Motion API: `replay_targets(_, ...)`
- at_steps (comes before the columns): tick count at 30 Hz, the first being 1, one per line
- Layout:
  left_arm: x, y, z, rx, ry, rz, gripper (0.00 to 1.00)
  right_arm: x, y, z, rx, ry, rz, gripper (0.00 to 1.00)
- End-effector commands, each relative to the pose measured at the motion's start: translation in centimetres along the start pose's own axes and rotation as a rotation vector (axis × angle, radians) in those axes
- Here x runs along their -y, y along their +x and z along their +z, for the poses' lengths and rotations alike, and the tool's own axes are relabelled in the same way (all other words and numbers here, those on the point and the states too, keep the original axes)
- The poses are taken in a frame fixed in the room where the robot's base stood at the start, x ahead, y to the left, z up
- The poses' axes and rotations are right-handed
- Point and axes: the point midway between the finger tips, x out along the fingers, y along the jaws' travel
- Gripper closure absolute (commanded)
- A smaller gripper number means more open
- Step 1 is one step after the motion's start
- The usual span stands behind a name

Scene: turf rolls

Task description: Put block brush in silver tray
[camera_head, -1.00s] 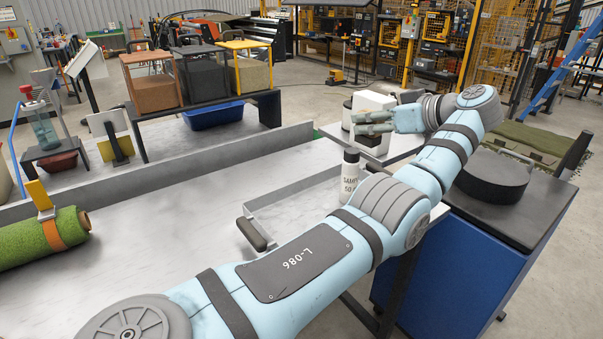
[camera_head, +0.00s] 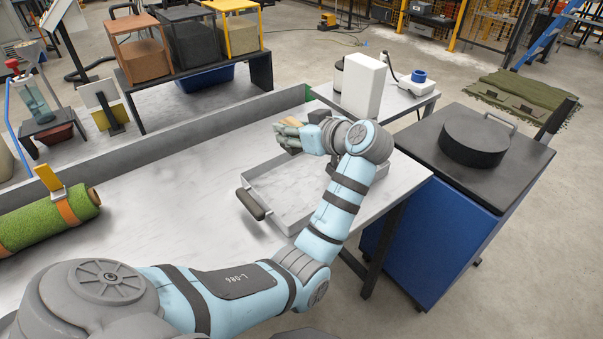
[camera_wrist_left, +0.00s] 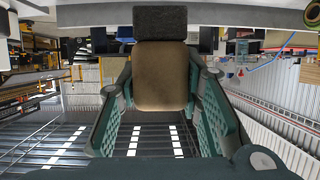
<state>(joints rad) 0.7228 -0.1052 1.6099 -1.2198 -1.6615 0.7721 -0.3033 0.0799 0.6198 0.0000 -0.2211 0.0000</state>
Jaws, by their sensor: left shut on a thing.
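The block brush (camera_wrist_left: 160,78) has a tan-brown block and dark bristles at its upper end in the left wrist view. My left gripper (camera_wrist_left: 160,100) is shut on the block, with a green finger on each side. In the head view, a tan bit of the brush (camera_head: 292,122) shows at my left gripper (camera_head: 286,136). The silver tray (camera_head: 283,197) is a shallow rectangular tray with a dark handle on its left side. The gripper appears above the tray's far end, and my left arm hides the tray's right part. My right gripper is not in view.
A green turf roll (camera_head: 35,226) with an orange strap lies on the bench at left. A white box (camera_head: 363,85) stands on a side table beyond the tray. A blue cabinet (camera_head: 415,240) bears a round black lid (camera_head: 474,136). The bench left of the tray is clear.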

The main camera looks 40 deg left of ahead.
Motion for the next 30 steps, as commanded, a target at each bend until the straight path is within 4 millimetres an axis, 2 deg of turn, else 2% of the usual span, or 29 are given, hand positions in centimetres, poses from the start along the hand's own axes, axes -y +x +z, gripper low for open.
replay_targets(1, 0.0, 0.9, 2.2, 0.001, 0.007, -0.002, 0.96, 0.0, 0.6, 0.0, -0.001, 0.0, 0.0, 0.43)
replay_targets(3, 0.0, 2.0, 4.8, 0.001, 0.007, -0.002, 0.96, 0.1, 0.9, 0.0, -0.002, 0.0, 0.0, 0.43)
replay_targets(6, 0.0, 3.1, 7.5, 0.0, 0.002, -0.001, 0.96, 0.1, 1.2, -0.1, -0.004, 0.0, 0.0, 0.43)
replay_targets(11, -0.1, 4.1, 9.7, -0.001, 0.0, -0.001, 0.96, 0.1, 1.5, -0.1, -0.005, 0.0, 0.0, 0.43)
replay_targets(15, -0.1, 5.2, 12.3, -0.001, 0.0, -0.001, 0.96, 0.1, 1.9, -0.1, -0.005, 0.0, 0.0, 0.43)
replay_targets(18, -0.1, 5.5, 13.2, -0.001, -0.003, 0.0, 0.96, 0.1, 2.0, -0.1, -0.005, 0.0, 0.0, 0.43)
replay_targets(28, -0.1, 5.7, 13.6, -0.001, -0.004, 0.0, 0.96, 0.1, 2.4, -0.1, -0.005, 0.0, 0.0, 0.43)
replay_targets(29, -0.1, 5.6, 13.5, -0.001, -0.004, 0.0, 0.62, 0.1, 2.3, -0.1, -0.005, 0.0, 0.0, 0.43)
replay_targets(30, -0.1, 5.6, 13.4, -0.001, -0.004, 0.0, 0.56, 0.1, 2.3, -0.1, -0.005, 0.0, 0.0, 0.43)
